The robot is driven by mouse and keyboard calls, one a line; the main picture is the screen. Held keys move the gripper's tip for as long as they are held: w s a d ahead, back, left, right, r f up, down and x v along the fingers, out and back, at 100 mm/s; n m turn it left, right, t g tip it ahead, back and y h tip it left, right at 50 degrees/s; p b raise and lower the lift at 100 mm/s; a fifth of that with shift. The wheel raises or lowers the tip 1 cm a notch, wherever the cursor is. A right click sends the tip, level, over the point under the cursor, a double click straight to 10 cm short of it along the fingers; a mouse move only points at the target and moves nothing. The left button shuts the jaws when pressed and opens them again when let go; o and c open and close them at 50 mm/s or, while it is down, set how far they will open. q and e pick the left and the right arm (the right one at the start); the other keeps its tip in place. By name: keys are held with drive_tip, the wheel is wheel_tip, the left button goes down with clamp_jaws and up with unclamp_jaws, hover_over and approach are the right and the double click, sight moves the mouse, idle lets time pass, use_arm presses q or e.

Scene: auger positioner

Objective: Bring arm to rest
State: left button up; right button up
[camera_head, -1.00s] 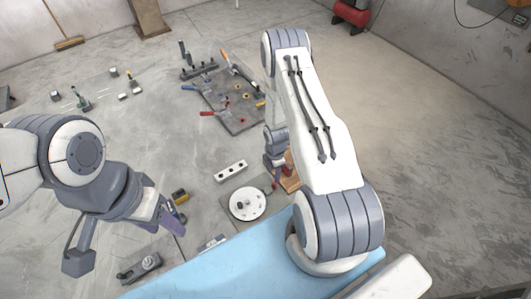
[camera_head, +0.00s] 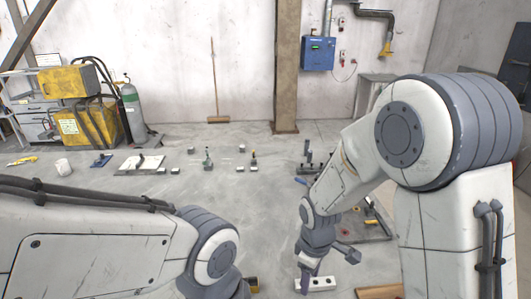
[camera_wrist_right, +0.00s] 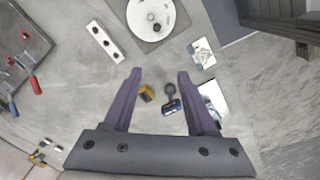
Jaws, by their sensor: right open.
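My right arm comes in from the right in the head view and bends down at its elbow. Its gripper (camera_head: 308,280) points down over a white bar with holes (camera_head: 322,284). In the right wrist view the two purple fingers of this gripper (camera_wrist_right: 160,73) stand wide apart with nothing between their tips. Below them on the floor lie a small yellow and black block (camera_wrist_right: 147,93) and a dark tool with a round end (camera_wrist_right: 171,103). My left arm crosses the lower left of the head view; its gripper is out of sight.
A white disc on a plate (camera_wrist_right: 152,18) lies beyond the fingers. A dark board with red- and blue-handled clamps (camera_head: 375,228) lies behind my right forearm. Small blocks dot the floor. A yellow machine (camera_head: 85,115) stands back left. The middle floor is largely clear.

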drive_tip(key=s+a+r+m+b, duration=0.1)
drive_tip(key=s+a+m+b, duration=0.1)
drive_tip(key=s, duration=0.7)
drive_tip(key=s+a+r+m+y+b, duration=0.1)
drive_tip(key=s+a+b, duration=0.3)
drive_tip(key=s, duration=0.5)
drive_tip(key=shift+s+r+m+b, duration=0.3)
drive_tip(key=shift+r+m+b, duration=0.1)
drive_tip(key=shift+r+b, duration=0.15)
